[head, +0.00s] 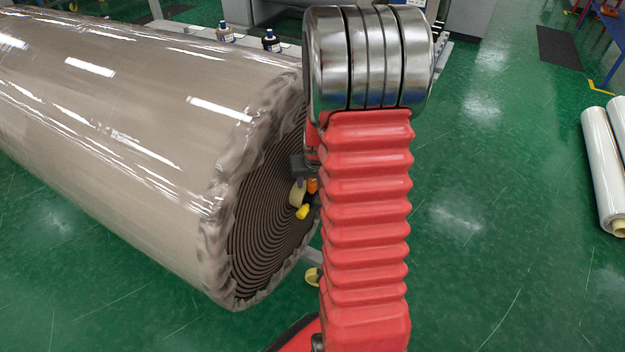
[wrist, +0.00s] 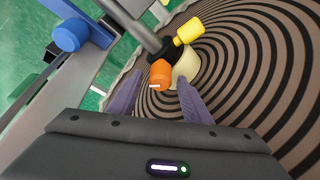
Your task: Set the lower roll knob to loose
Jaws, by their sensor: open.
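In the wrist view an orange knob (wrist: 160,74) with a small white mark sits by a dark hub at the end of a grey bar. A yellow knob (wrist: 188,31) sticks out beside it, and a blue knob (wrist: 71,35) is on a blue bracket at upper left. No label shows which is the lower roll knob. My gripper (wrist: 160,80) is open, its purple fingertips either side of the orange knob; contact is unclear. In the head view the orange knob (head: 312,186) and yellow knob (head: 303,211) show beside my red arm, which hides much there.
A large wrapped brown roll (head: 120,120) fills the left, its spiral end (wrist: 245,70) close by my right finger. A cream core (wrist: 185,68) is behind the orange knob. Two bottles stand behind the roll. Open green floor (head: 500,210) is at right, with white rolls (head: 607,170) beyond.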

